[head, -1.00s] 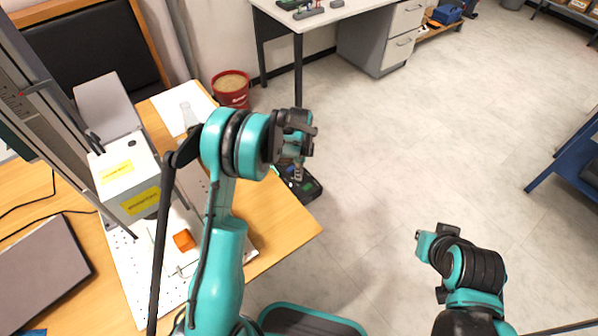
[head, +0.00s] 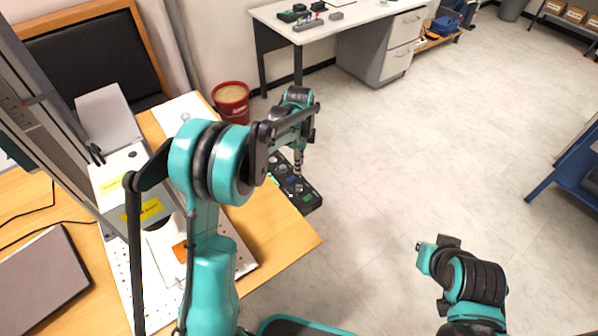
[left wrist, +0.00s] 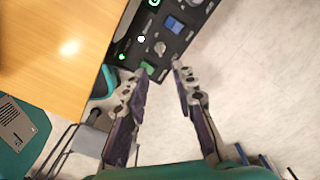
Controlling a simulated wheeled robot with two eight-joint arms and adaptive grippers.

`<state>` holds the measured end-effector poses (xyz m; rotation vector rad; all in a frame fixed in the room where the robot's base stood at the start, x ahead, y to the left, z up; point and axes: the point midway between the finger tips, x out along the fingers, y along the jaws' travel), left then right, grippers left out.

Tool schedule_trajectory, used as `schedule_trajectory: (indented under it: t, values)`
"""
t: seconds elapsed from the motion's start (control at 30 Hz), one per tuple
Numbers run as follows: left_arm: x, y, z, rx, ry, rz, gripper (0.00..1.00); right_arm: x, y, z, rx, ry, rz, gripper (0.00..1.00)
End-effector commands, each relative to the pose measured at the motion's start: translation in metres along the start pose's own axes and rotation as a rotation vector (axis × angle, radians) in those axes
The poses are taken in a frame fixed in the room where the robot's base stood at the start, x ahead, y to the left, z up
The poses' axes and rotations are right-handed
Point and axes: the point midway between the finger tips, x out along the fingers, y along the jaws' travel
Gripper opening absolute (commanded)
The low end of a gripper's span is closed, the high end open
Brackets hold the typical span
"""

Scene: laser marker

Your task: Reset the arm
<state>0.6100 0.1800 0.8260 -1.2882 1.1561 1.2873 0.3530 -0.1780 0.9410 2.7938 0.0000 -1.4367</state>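My left arm reaches over the wooden table (head: 275,235). Its gripper (head: 298,168) points down above the dark control panel (head: 308,203) at the table's right edge. The left wrist view shows the left gripper's two fingers (left wrist: 160,78) apart with nothing between them. The panel (left wrist: 185,40), with a blue switch, a grey knob and green-lit buttons, lies just beyond the fingertips. I cannot tell the exact gap to it. My right arm (head: 470,285) is bent at the lower right over the floor; its gripper does not show.
The laser marker (head: 125,165), with yellow labels, stands left of my left arm. An orange piece (head: 180,252) lies on the perforated white plate below it. A laptop (head: 45,280) lies at lower left. A red bucket (head: 232,103) stands behind the table.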

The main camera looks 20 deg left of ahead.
Motion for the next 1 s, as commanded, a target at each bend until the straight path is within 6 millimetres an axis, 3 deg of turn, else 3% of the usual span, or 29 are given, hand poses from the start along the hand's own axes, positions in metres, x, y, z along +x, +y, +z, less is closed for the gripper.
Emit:
schedule_trajectory:
  t: [0.17, 0.7, 0.87, 1.0]
  values:
    - [-0.011, 0.000, 0.000, 0.000, 0.000, 0.000, 0.27, 0.000, 0.000, 0.000, 0.000, 0.000, 0.000, 0.00]
    - [-0.014, 0.002, 0.000, -0.011, 0.001, -0.005, 0.27, 0.000, 0.000, 0.000, 0.000, 0.000, 0.000, 0.00]
    - [-0.044, 0.022, 0.002, -0.135, 0.010, -0.057, 0.27, 0.000, 0.000, 0.000, 0.000, 0.000, 0.000, 0.00]
    - [-0.084, 0.060, 0.006, -0.350, 0.042, -0.145, 0.27, 0.000, 0.000, 0.000, 0.000, 0.000, 0.000, 0.00]
